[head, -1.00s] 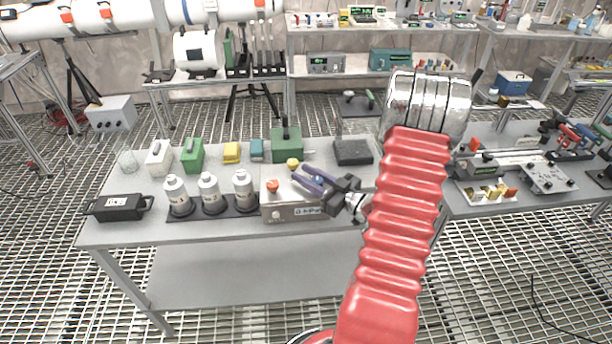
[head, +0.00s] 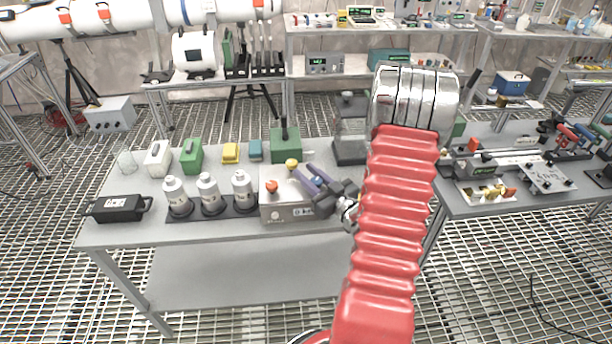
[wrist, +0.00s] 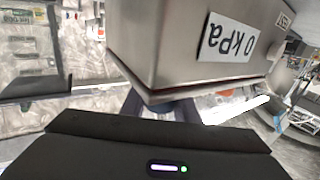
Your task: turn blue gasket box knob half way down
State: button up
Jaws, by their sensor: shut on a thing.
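The gasket box (head: 284,214) is a squat steel box near the front edge of the grey bench. An orange knob (head: 272,186) and a yellow knob (head: 292,164) stand on its top at the left and back. The blue knob cannot be made out; my gripper covers that part. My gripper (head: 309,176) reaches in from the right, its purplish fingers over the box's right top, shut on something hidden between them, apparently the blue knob. In the wrist view the box (wrist: 165,45) hangs upside down with a "0 kPa" label (wrist: 228,38); the fingers (wrist: 160,107) are mostly hidden.
Several grey-white bottles (head: 209,194) stand just left of the box. A green box (head: 286,146) with an upright handle stands behind it. A black case (head: 118,208) lies at the bench's left end. My red arm hides the bench's right end.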

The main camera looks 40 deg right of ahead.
aim_at(319, 178)
jog(key=shift+s+d+m+g+h, duration=0.1)
jog(key=shift+d+m+g+h, duration=0.1)
jog(key=shift+m+h, duration=0.7)
jog(key=shift+d+m+g+h, duration=0.2)
jog(key=shift+m+h, duration=0.3)
jog(key=shift+h, duration=0.8)
jog(key=shift+s+d+m+g+h, duration=0.15)
jog(key=shift+d+m+g+h, duration=0.1)
jog(key=shift+m+g+h, duration=0.85)
jog(key=shift+s+d+m+g+h, duration=0.1)
jog(key=shift+d+m+g+h, duration=0.2)
jog(key=shift+m+h, duration=0.85)
jog(key=shift+s+d+m+g+h, duration=0.15)
jog(key=shift+m+g+h, duration=0.35)
jog(key=shift+g+h, duration=0.3)
jog(key=shift+s+d+m+g+h, duration=0.1)
jog(key=shift+m+g+h, duration=0.5)
jog(key=shift+h, duration=0.25)
jog(key=shift+s+d+m+g+h, duration=0.15)
jog(key=shift+m+g+h, duration=0.3)
jog(key=shift+g+h, duration=0.35)
jog(key=shift+s+d+m+g+h, duration=0.2)
jog(key=shift+m+g+h, duration=0.2)
jog(key=shift+m+g, duration=0.25)
jog(key=shift+s+d+m+g+h, duration=0.1)
jog(key=shift+s+m+g+h, duration=0.1)
jog(key=shift+m+g+h, duration=0.45)
jog(key=shift+g+y, duration=0.25)
jog(key=shift+g, duration=0.05)
